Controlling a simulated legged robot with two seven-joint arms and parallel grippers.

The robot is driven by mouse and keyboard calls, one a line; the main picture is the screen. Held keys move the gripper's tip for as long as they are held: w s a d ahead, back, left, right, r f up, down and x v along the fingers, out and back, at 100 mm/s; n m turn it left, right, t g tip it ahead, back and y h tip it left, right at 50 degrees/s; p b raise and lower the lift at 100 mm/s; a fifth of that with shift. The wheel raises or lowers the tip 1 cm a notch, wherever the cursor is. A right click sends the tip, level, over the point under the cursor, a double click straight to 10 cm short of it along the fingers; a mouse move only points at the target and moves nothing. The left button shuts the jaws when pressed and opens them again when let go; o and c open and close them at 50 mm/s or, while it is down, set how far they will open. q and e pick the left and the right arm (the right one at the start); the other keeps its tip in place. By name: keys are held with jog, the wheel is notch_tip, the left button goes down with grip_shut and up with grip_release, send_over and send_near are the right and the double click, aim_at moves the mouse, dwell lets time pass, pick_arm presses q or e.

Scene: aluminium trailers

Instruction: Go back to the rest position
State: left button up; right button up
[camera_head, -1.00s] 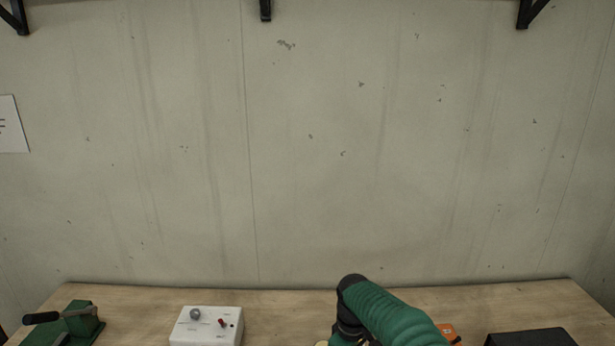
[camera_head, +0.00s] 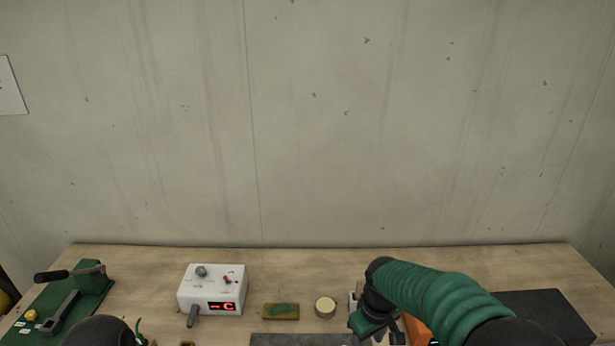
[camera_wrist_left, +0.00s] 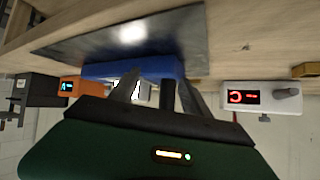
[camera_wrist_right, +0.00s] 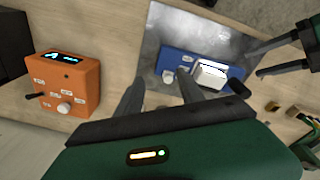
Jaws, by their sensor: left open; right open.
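My right gripper (camera_wrist_right: 158,92) is open and empty, its fingers apart in the right wrist view. In the head view its green arm (camera_head: 435,300) reaches over the bench from the right. My left gripper (camera_wrist_left: 157,88) is open, with a blue box (camera_wrist_left: 135,70) just beyond its fingers; I cannot tell whether they touch it. The left gripper's dark fingers also show at the upper right of the right wrist view (camera_wrist_right: 262,60). There the blue box (camera_wrist_right: 172,60) lies on a metal plate (camera_wrist_right: 165,22), with a white block (camera_wrist_right: 210,76) at its right part.
A white box with a red display (camera_head: 212,290), a green press (camera_head: 90,285), a brush-like block (camera_head: 281,311), a round tin (camera_head: 325,306), an orange box (camera_wrist_right: 70,85) and a dark block (camera_head: 545,312) surround the plate.

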pick_arm(q)
jog(key=s+a+r+n+g+y, duration=0.3)
jog(key=s+a+r+g, duration=0.1)
jog(key=s+r, duration=0.25)
jog(key=s+a+r+n+g+y, duration=0.2)
jog(key=s+a+r+n+g, duration=0.15)
jog(key=s+r, duration=0.35)
pick_arm(e)
jog(key=s+d+f+m+t, duration=0.1)
jog(key=s+d+m, duration=0.2)
jog(key=s, duration=0.6)
jog(key=s+d+m+t, duration=0.1)
jog(key=s+d+m, duration=0.2)
jog(key=s, duration=0.7)
pick_arm(q)
jog(key=b+x, duration=0.3)
jog(key=b, duration=0.1)
jog(key=b+x, duration=0.2)
jog(key=b, duration=0.1)
jog(key=shift+s+d+f, duration=0.15)
jog(key=shift+s+f, duration=0.15)
jog(key=shift+f, duration=0.05)
pick_arm(e)
notch_tip(320, 180, down, 7)
pick_arm(q)
jog(key=shift+w+f, duration=0.1)
jog(key=shift+w, duration=0.1)
pick_arm(e)
jog(key=shift+w+a+f, duration=0.15)
jog(key=shift+w, duration=0.1)
